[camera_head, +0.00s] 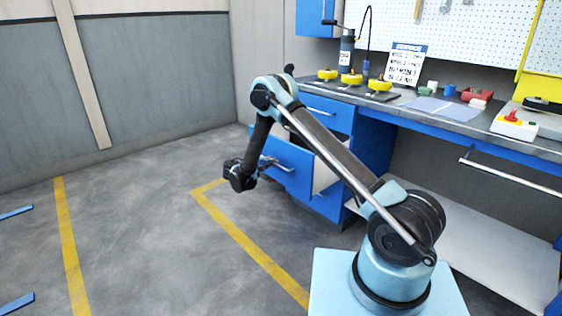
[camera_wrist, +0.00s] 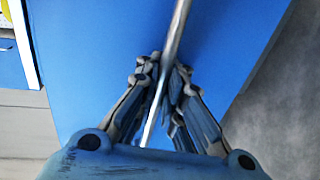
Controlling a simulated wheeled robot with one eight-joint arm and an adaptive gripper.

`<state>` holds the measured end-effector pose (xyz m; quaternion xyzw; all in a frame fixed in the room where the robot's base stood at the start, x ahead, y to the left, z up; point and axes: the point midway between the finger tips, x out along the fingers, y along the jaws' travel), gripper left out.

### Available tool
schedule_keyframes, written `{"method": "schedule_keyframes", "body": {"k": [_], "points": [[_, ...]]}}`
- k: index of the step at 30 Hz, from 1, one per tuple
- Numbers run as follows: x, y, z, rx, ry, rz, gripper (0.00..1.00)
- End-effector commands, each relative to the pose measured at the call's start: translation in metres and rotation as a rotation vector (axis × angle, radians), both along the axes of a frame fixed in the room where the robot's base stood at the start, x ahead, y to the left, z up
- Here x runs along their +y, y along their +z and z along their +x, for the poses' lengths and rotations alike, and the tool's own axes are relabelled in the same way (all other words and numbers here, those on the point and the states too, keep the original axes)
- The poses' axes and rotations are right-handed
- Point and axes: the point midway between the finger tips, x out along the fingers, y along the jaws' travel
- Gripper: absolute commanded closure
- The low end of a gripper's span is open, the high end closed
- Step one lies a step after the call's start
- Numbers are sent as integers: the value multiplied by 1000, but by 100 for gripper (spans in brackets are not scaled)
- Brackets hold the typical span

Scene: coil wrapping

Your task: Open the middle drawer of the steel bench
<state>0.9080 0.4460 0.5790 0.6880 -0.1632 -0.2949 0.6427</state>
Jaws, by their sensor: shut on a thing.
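The steel bench (camera_head: 480,135) has a blue drawer unit at its left end. Its middle drawer (camera_head: 290,158) stands pulled out, its blue front well forward of the top drawer (camera_head: 328,113), and part of its pale side shows. My gripper (camera_head: 262,166) is at this drawer's front, with my forearm above it. In the wrist view my gripper's fingers (camera_wrist: 166,85) are closed around the metal bar handle (camera_wrist: 178,30), in front of the blue drawer front (camera_wrist: 100,60). The drawer's inside is mostly hidden.
The bottom drawer (camera_head: 328,203) looks closed. Yellow-topped parts (camera_head: 350,79), a sign (camera_head: 405,63) and a red-button box (camera_head: 514,124) stand on the benchtop. Open grey floor with yellow lines (camera_head: 245,243) lies in front of the drawers and to the left.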

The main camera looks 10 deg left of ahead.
Motion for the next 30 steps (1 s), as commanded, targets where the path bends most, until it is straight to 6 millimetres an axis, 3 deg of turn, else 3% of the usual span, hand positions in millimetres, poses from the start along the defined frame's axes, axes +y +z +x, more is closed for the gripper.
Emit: {"method": "schedule_keyframes", "body": {"k": [7, 21, 23, 30], "points": [[15, 0, -17, 0, 3, 0, 100], [17, 0, -21, 0, 2, 0, 100], [17, 0, -21, 0, 2, 0, 83], [16, 0, -21, 0, 0, 0, 83]]}}
